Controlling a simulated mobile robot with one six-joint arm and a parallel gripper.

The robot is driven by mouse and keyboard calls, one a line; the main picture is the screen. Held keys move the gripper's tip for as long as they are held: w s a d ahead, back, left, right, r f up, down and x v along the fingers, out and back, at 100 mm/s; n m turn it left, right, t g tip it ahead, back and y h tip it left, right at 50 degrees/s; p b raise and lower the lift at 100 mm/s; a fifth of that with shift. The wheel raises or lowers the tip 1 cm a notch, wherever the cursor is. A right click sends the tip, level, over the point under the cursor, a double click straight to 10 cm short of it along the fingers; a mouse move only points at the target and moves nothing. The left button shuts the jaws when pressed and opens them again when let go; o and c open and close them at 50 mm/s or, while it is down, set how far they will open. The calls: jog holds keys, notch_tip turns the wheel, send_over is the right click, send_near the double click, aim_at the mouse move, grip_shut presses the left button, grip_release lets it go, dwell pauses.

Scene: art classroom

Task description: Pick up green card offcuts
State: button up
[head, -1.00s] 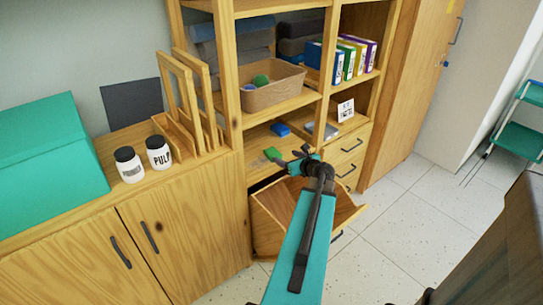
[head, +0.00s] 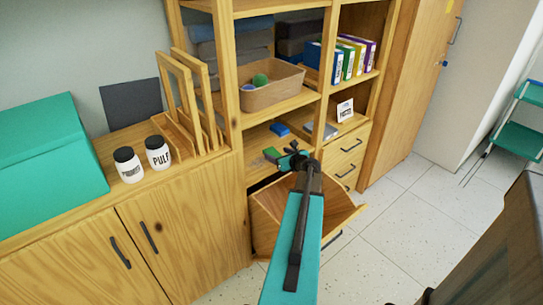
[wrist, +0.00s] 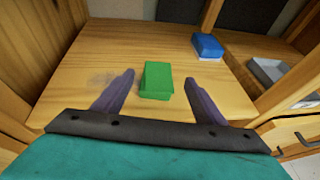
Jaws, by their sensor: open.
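The green card offcuts (wrist: 157,80) are a small green block-like stack lying on a wooden shelf, and they also show in the head view (head: 271,154). My gripper (wrist: 158,88) is open. In the wrist view its two dark fingers stand apart to the left and right of the offcuts, with a gap on each side. In the head view my gripper (head: 284,158) is at the front of the shelf, just beside the green stack. The fingers do not appear to touch the offcuts.
A blue stack (wrist: 207,47) lies farther back on the same shelf, to the right. A grey tray (wrist: 272,73) is right of it, past an upright. Below the shelf an open wooden drawer (head: 268,222) sticks out. A wooden shelf board (head: 280,102) with a basket (head: 272,94) is above.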

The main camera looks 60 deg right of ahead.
aim_at(271, 152)
jog(key=shift+w, duration=0.1)
jog(key=shift+x, duration=2.5)
jog(key=shift+a+f, duration=0.1)
jog(key=shift+a, duration=0.1)
jog(key=c, duration=1.1)
